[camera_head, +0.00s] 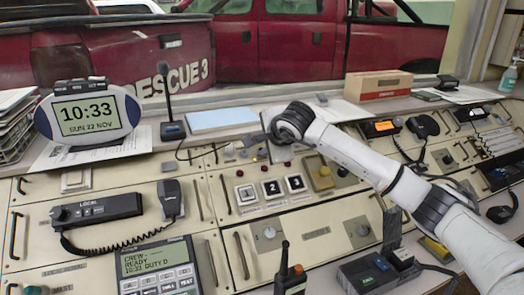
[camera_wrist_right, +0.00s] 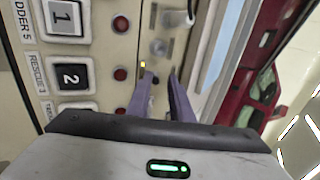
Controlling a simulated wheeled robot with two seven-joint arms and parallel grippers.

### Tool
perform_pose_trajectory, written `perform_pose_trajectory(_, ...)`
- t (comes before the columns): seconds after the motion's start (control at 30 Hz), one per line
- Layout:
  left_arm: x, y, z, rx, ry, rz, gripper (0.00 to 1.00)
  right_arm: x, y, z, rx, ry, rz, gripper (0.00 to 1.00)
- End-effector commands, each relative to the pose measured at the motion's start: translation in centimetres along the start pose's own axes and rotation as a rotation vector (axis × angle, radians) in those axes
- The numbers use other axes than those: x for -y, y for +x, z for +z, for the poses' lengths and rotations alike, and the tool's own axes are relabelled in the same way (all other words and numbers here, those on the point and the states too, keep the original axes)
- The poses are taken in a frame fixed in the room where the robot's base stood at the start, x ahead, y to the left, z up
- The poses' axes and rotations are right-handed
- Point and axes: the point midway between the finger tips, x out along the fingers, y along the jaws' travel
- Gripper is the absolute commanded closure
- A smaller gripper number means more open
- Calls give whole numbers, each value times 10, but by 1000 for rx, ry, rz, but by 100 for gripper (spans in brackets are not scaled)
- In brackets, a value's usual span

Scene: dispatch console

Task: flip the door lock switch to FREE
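My right gripper (camera_head: 254,139) reaches in from the right to the upper middle of the console. In the right wrist view its two purple fingers (camera_wrist_right: 161,78) are apart, with a gap between the tips. A small dark switch lever (camera_wrist_right: 155,79) shows between or just under the tips; I cannot tell if they touch it. A lit yellow light (camera_wrist_right: 143,64) is beside the left finger. Other small switches (camera_wrist_right: 158,47) stand in line beyond the tips. No LOCK or FREE label is readable, so I cannot tell which is the door lock switch or its position. My left gripper is out of view.
Numbered buttons (camera_head: 270,188) and red buttons (camera_wrist_right: 120,72) are close to the gripper. A desk microphone (camera_head: 171,128) and a blue pad (camera_head: 222,119) stand behind it. A handheld radio (camera_head: 288,275) stands at the front.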

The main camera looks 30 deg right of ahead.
Motion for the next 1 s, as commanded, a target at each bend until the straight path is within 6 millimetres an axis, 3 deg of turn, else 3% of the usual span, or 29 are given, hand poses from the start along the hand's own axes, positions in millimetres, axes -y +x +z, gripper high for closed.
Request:
perform_pose_trajectory(0.17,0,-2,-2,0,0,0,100,10,0,0,2,1,-10,83)
perform_pose_trajectory(0.47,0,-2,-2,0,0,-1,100,11,0,0,2,1,-12,83)
perform_pose_trajectory(1.0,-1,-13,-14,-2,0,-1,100,23,-38,0,1,0,-8,83)
